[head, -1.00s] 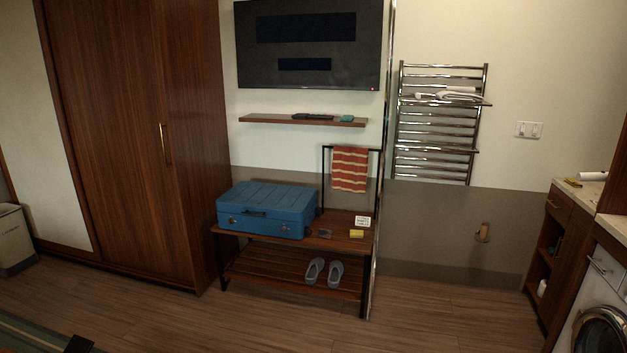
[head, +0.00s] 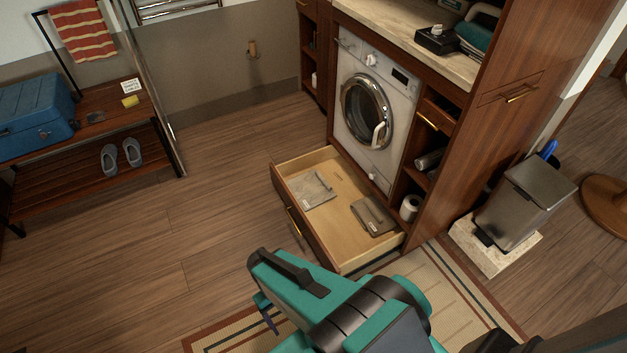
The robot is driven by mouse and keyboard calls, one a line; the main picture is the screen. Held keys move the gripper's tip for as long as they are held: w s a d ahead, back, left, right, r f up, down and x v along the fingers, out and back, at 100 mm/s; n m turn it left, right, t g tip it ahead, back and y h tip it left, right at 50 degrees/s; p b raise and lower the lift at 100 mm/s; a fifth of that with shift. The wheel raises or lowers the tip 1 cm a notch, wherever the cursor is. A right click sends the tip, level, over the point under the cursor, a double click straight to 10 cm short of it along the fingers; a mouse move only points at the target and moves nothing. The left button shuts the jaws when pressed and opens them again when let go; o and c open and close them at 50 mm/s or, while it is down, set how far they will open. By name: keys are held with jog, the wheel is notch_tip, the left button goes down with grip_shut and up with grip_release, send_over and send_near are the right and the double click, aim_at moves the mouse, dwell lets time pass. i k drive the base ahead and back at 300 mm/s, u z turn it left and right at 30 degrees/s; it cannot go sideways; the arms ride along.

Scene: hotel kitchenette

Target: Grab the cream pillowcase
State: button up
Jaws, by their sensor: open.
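A pale, cream-grey folded cloth (head: 312,188) with a small light tag lies flat in the left part of an open wooden drawer (head: 347,187). It looks like the cream pillowcase. A darker grey-brown folded cloth (head: 373,215), also tagged, lies in the right part of the drawer. My gripper (head: 267,312) is at the lower middle of the head view, nearer to me than the drawer and apart from both cloths. It is open and looks empty, but my teal arm hides part of it.
The drawer sits below a washing machine (head: 377,110), its front panel pulled out toward the left. A metal pedal bin (head: 524,205) stands at right. A striped rug (head: 455,290) lies in front. The bench (head: 88,160) with a blue suitcase (head: 33,115) is at left. Wooden floor between is clear.

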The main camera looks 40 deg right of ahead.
aim_at(311, 189)
jog(key=u, duration=5)
jog(key=i, duration=0.1)
jog(key=z, duration=4.15)
jog(key=i, duration=1.15)
